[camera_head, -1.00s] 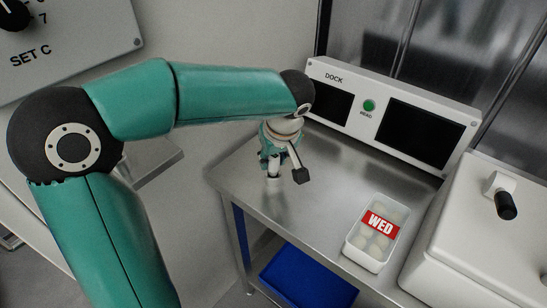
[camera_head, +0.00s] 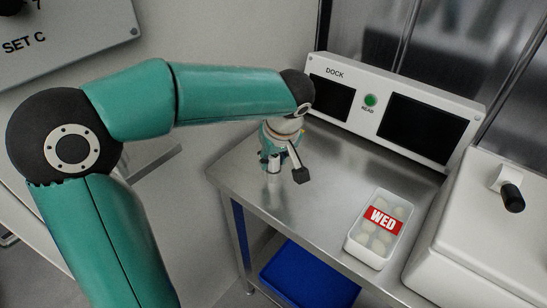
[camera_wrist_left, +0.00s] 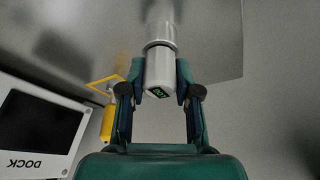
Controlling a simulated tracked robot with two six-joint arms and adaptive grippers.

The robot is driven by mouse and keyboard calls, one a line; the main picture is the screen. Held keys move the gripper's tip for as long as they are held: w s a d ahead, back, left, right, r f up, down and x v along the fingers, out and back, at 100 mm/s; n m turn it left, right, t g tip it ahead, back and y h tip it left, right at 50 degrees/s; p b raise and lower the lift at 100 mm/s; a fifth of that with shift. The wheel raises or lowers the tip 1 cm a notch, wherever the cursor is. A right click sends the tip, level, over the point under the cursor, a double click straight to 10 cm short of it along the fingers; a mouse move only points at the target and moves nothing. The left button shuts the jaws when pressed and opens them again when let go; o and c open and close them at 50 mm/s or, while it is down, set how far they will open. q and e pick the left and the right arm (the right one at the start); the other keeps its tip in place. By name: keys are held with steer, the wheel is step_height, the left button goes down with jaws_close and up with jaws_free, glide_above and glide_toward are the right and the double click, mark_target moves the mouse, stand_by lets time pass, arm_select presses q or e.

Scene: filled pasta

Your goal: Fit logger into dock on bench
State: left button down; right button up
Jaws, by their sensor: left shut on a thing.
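The logger (camera_wrist_left: 159,74), a pale grey cylinder with a small green display, is between the fingers of my left gripper (camera_wrist_left: 160,88) in the left wrist view. The fingers are shut on it. In the head view my left gripper (camera_head: 273,160) is over the left part of the steel bench (camera_head: 315,205), pointing down; the logger is mostly hidden there. I cannot tell if it touches the bench. The dock (camera_head: 455,125), a white panel marked DOCK with two dark screens and a green READ button, stands at the bench's back, right of the gripper. My right gripper is not in view.
A clear tray marked WED (camera_head: 358,243) with pale pieces stands at the bench's front right. A white machine with a black knob (camera_head: 512,198) is right of it. A blue bin (camera_head: 305,280) is below. A yellow item (camera_wrist_left: 107,122) shows beside my left gripper. The bench's middle is clear.

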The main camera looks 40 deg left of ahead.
arm_select(q)
steer(key=shift+s+d+f+b, duration=0.1)
steer(key=shift+s+f+b, duration=0.05)
steer(key=shift+f+b, duration=0.2)
stand_by(0.7)
steer(key=c, duration=0.9)
jaws_free()
steer(key=o, duration=0.4)
steer(key=shift+r, duration=0.15)
steer(key=shift+r, duration=0.1)
steer(key=w+p+v, duration=0.1)
steer(key=p+v, duration=0.3)
steer(key=v, duration=0.2)
steer(key=shift+s+r, duration=0.45)
steer(key=shift+d, duration=0.1)
